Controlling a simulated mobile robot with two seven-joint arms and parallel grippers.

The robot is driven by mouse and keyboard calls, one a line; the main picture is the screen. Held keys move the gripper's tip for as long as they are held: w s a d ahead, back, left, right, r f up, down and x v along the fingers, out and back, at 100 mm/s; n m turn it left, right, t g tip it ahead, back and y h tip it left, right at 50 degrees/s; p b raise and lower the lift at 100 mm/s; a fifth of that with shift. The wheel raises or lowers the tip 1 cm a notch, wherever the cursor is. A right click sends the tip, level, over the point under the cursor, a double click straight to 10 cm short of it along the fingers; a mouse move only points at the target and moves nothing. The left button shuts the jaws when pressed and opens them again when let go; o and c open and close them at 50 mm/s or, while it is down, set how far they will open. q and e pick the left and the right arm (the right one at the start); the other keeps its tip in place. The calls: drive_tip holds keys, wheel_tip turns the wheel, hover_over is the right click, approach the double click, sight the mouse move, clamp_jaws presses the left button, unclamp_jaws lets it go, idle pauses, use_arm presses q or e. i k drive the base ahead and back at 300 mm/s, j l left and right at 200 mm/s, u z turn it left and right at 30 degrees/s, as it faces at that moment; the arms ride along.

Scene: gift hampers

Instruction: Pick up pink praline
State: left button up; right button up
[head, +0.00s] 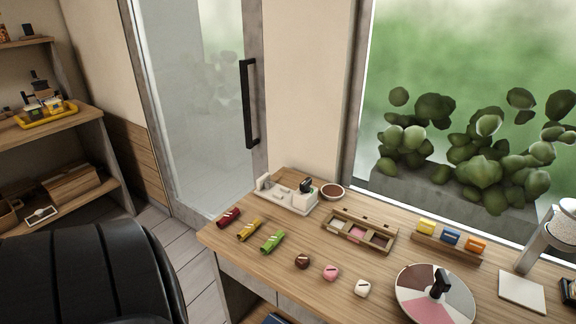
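The pink praline (331,272) sits on the wooden table, between a dark brown praline (302,261) on its left and a cream-white praline (362,288) on its right. The three stand apart in a slanting row on the bare tabletop. Nothing touches or covers the pink one. Neither of my grippers shows in the head view.
The wooden table (275,284) carries a compartment box (331,225) behind the pralines. A round sectioned turntable (406,291) with a black handle is to the right. Red (228,217), yellow (249,231) and green (272,241) rolls lie left. Bare wood surrounds the pralines.

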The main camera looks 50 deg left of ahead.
sight(330, 272)
drive_tip(key=j+u, duration=0.1)
drive_tip(key=u, duration=0.25)
drive_tip(key=j+u, duration=0.1)
drive_tip(key=u, duration=0.25)
drive_tip(key=j+u, duration=0.15)
drive_tip(key=u, duration=0.2)
drive_tip(key=k, duration=0.05)
